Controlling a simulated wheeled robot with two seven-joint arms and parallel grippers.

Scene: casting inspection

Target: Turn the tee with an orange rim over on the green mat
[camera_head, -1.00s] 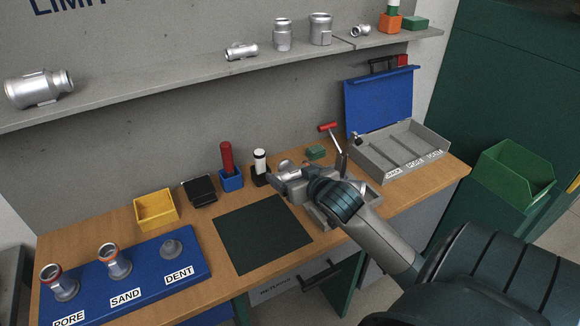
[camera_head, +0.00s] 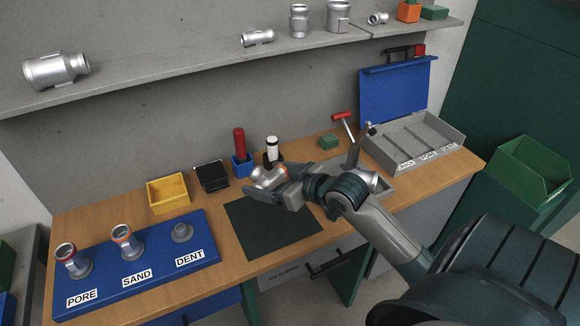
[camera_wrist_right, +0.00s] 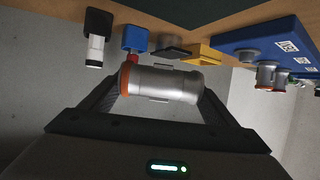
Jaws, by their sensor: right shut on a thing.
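A silver tee with an orange rim (camera_head: 268,177) is held in my right gripper (camera_head: 270,188), above the back edge of the dark green mat (camera_head: 262,232). In the right wrist view the tee (camera_wrist_right: 165,84) lies crosswise between the fingers of the right gripper (camera_wrist_right: 160,104), with the orange rim at its left end. The gripper hides part of the tee in the head view. The bare mat lies flat on the wooden bench. My left gripper is not in view.
A blue board (camera_head: 150,268) at left carries two tees on the PORE and SAND posts; the DENT post (camera_head: 182,232) is free. Behind the mat stand a yellow bin (camera_head: 168,194), a blue holder (camera_head: 242,168) and a black-and-white item (camera_head: 272,150). A grey case (camera_head: 415,142) stands open at right.

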